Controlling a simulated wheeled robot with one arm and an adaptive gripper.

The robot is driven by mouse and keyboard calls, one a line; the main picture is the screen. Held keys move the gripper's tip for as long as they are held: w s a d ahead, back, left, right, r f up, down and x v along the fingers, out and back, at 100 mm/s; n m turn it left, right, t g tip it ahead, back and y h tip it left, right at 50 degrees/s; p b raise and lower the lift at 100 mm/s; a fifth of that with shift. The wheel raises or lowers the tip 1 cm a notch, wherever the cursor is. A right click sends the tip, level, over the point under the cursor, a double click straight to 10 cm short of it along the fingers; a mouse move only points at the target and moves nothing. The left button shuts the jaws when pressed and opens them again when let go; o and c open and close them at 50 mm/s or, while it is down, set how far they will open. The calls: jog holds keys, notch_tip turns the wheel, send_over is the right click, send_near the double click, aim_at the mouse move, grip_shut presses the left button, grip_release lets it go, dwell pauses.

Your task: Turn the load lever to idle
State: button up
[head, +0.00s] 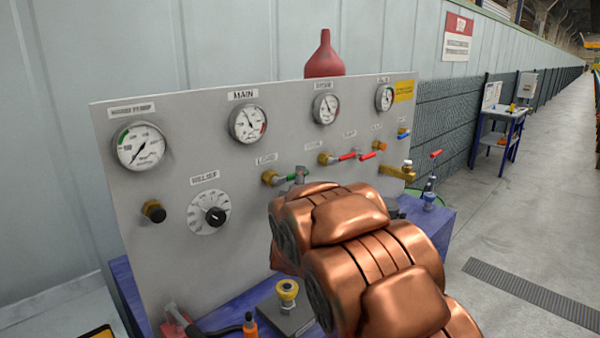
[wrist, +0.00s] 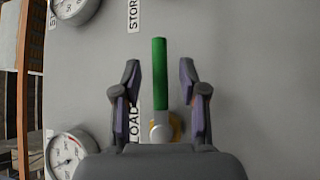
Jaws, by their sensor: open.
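The load lever is a straight green handle (wrist: 160,78) on a brass valve with a silver pivot (wrist: 161,132), beside a LOAD label (wrist: 133,122). In the head view the green lever (head: 287,179) shows as a short piece to the right of its brass body, pointing right; my arm and gripper hide part of it. My gripper (wrist: 160,80) is open, with one finger on each side of the green handle in the wrist view and gaps on both sides. No contact shows; I cannot tell how deep the fingers reach around it. No idle mark is readable.
Red-handled valves (head: 350,156) sit right of the load lever. A yellow-topped fitting (head: 287,290) stands on the blue bench below. A red bottle (head: 325,57) is behind the panel.

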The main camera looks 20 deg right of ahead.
jog(key=shift+p+x, duration=0.3)
jog(key=shift+x, duration=1.1)
grip_shut()
